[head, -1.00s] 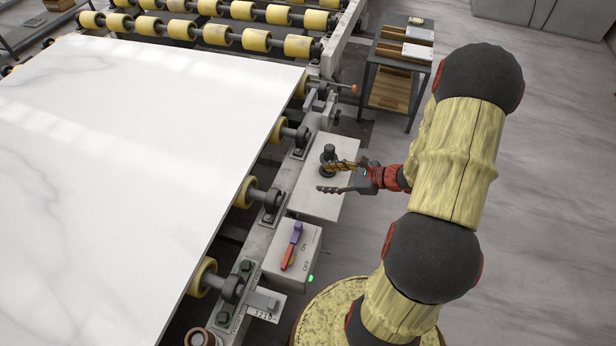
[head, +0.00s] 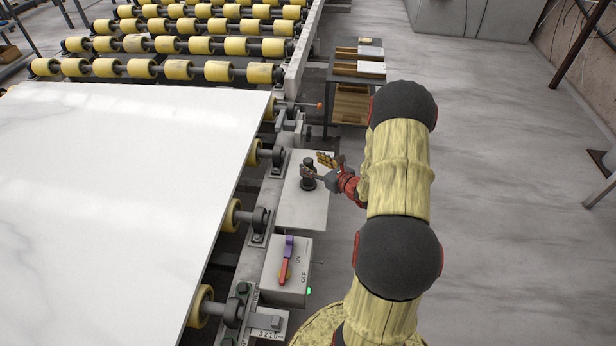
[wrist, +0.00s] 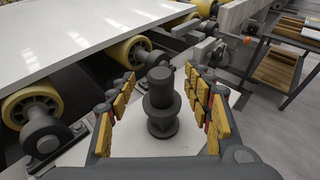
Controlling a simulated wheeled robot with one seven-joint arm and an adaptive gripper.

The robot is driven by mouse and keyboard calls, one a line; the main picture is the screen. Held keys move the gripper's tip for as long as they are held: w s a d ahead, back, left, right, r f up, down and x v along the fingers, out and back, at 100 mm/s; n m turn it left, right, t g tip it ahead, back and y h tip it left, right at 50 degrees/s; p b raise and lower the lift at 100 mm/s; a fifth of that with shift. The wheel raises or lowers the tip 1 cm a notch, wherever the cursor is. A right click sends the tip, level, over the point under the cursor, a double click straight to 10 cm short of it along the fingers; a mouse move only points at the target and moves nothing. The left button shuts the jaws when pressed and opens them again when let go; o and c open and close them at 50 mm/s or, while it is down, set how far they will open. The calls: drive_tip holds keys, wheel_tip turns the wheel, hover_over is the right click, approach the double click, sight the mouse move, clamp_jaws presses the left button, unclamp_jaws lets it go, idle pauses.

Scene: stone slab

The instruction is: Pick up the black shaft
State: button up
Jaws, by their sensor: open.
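The black shaft (head: 308,174) stands upright on a light grey plate (head: 303,213) beside the roller conveyor. In the wrist view the shaft (wrist: 161,103) has a wide collar around its middle and a rounded top. My gripper (head: 318,167) is at the shaft, reaching in from the right. In the wrist view my gripper (wrist: 166,92) is open, with one yellow-padded finger on each side of the shaft. Gaps show between the pads and the shaft, and the shaft sits between the fingers.
A white stone slab (head: 110,190) lies on yellow rollers at left. A grey switch box (head: 287,271) with a red and purple lever stands in front of the plate. A small shelf table (head: 356,72) stands behind.

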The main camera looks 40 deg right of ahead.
sight(311, 163)
drive_tip(key=x, duration=0.3)
drive_tip(key=shift+s+f+b, duration=0.1)
drive_tip(key=shift+f+b, duration=0.1)
drive_tip(key=shift+b, duration=0.2)
drive_tip(key=shift+w+d, duration=0.1)
drive_tip(key=shift+w, duration=0.35)
drive_tip(key=shift+c, duration=1.3)
clamp_jaws()
